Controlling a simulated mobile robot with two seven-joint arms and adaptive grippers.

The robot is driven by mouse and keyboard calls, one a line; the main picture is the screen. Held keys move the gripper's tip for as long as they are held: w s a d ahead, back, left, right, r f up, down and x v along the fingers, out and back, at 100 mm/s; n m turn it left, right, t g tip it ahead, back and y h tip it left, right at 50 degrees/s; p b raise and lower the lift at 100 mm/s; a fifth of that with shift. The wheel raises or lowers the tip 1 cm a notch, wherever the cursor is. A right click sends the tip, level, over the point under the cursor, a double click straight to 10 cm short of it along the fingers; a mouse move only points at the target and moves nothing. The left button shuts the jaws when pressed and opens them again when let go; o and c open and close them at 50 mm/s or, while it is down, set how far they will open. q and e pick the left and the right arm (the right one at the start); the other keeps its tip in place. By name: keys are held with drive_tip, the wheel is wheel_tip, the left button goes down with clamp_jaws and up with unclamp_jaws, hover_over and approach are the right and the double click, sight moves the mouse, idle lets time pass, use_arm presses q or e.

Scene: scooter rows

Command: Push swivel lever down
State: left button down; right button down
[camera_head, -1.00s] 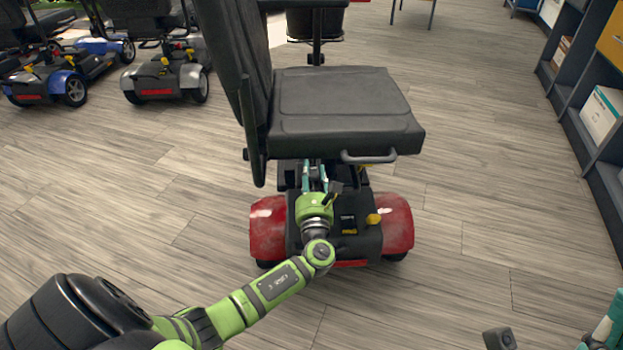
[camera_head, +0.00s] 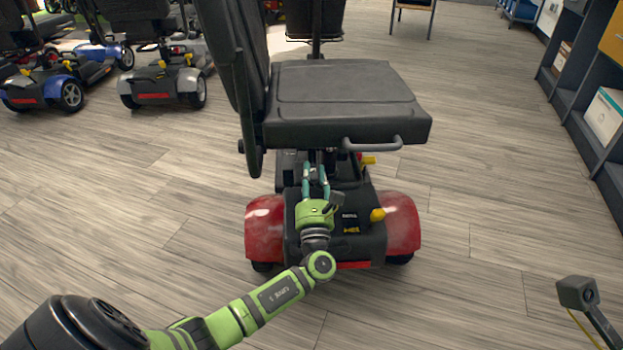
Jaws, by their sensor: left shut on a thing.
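A scooter with a black seat (camera_head: 345,100) and red rear fenders (camera_head: 401,225) stands in the middle, seen from behind. A grey bar-shaped lever (camera_head: 372,145) sticks out under the seat's near right edge; I take it for the swivel lever. My left gripper (camera_head: 316,174) points away from me over the rear body, below the seat. Its teal fingers are shut on a dark part near the seat post, left of the grey lever and apart from it in the picture. The seat's shade hides exactly what is between the fingertips. My right gripper's fingers are out of view.
A yellow knob (camera_head: 377,214) sits on the rear cover, close right of my left wrist. The backrest (camera_head: 232,75) rises at left. More scooters (camera_head: 165,88) stand back left; shelves (camera_head: 590,130) line the right. Floor on both sides is clear.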

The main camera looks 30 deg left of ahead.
use_arm(q)
drive_tip(key=shift+a, duration=0.1)
idle(0.4)
drive_tip(key=c, duration=0.8)
unclamp_jaws()
drive_tip(key=shift+r, duration=0.1)
drive_tip(key=shift+c, duration=0.2)
drive_tip(key=shift+s+d+f, duration=0.35)
drive_tip(key=shift+s, duration=0.05)
drive_tip(key=v, duration=1.1)
